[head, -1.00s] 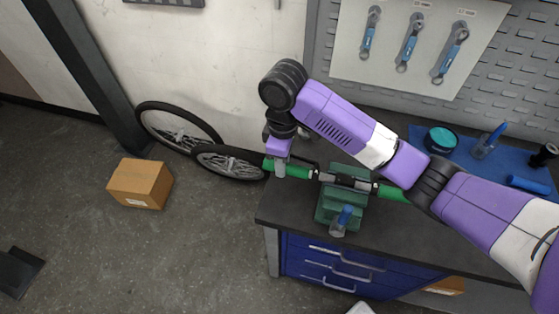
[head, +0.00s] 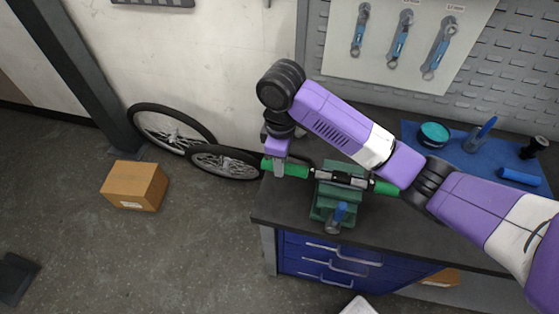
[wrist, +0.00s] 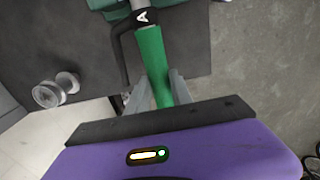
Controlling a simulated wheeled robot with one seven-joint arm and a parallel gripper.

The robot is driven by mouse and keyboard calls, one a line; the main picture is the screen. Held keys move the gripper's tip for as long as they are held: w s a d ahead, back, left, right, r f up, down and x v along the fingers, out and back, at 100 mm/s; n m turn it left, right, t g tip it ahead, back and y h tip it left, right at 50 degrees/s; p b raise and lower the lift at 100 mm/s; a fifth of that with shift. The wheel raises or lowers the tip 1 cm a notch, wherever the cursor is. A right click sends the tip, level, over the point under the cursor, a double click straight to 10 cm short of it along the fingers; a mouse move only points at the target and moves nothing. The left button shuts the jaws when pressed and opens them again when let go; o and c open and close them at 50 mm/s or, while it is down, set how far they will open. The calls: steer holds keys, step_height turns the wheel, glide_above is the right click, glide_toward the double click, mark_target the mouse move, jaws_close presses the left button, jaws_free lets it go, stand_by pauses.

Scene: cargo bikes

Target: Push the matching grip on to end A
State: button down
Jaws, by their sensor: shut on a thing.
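My gripper (wrist: 157,92) is shut on a green grip (wrist: 151,55), with one finger on each side of it. In the head view my gripper (head: 278,168) holds this grip (head: 297,171) at the left end of the handlebar. The grip lies in line with the bar, and its far end is at or very near the black collar marked A (wrist: 143,17). I cannot tell whether they touch. A green clamp stand (head: 328,204) holds the bar over the bench. A second green grip (head: 385,187) is at the bar's right end, partly near my arm.
A black lever (wrist: 117,50) runs beside the held grip. The dark bench (head: 400,232) has a blue mat with tools at right. Wheels (head: 225,163) lean by the wall; a cardboard box (head: 134,186) is on the floor.

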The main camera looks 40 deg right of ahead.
steer(key=shift+s+d, duration=0.15)
steer(key=c, duration=1.1)
jaws_free()
steer(key=shift+o, duration=0.2)
step_height(320, 180, up, 8)
steer(key=shift+f+p, duration=0.1)
steer(key=shift+p, duration=0.4)
